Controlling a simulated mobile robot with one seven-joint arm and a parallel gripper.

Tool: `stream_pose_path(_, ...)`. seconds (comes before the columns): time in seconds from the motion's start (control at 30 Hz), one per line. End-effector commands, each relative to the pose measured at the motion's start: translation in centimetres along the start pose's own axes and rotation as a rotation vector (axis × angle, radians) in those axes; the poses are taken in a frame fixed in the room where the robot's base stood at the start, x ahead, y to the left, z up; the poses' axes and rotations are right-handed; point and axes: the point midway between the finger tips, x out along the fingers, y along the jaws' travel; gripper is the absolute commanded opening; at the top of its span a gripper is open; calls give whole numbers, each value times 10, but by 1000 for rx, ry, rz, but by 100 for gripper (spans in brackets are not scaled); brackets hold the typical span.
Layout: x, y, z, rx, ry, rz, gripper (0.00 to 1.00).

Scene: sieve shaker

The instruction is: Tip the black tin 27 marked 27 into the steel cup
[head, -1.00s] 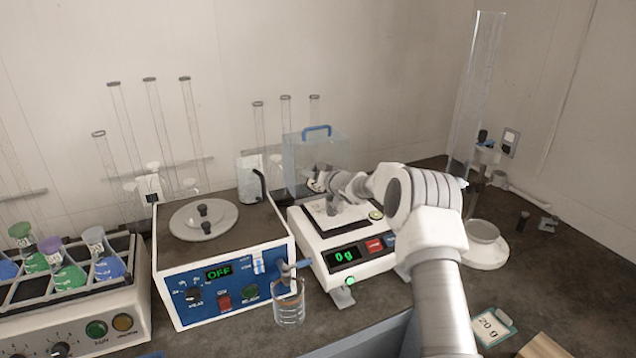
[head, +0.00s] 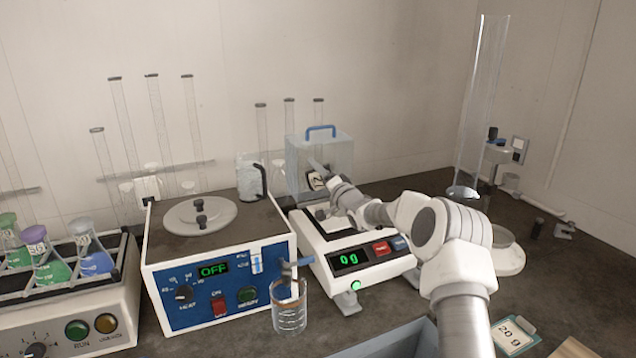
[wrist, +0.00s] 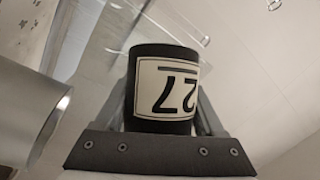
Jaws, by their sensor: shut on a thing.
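My gripper (head: 320,184) is shut on the black tin (head: 314,181), raised above the back of the balance in the head view. In the wrist view the tin (wrist: 150,60) sits between the fingers, its white label reading 27 upside down in the picture. A smooth grey metal cylinder (wrist: 30,112) at the left edge of the wrist view may be the steel cup; I cannot be sure. I cannot make out the cup clearly in the head view, where my wrist covers much of the balance pan. The tin's contents are hidden.
The balance (head: 365,262) reads 0 g. A clear box with a blue handle (head: 320,150) stands close behind the tin. A tall glass cylinder (head: 482,110) stands right.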

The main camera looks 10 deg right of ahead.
Motion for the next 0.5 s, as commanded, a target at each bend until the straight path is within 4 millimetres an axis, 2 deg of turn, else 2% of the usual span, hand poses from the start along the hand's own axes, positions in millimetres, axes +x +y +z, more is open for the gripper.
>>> stream_pose_path(0.03,-2,6,1,35,18,-18,13)
stream_pose_path(0.5,-6,9,-4,294,140,-163,13)
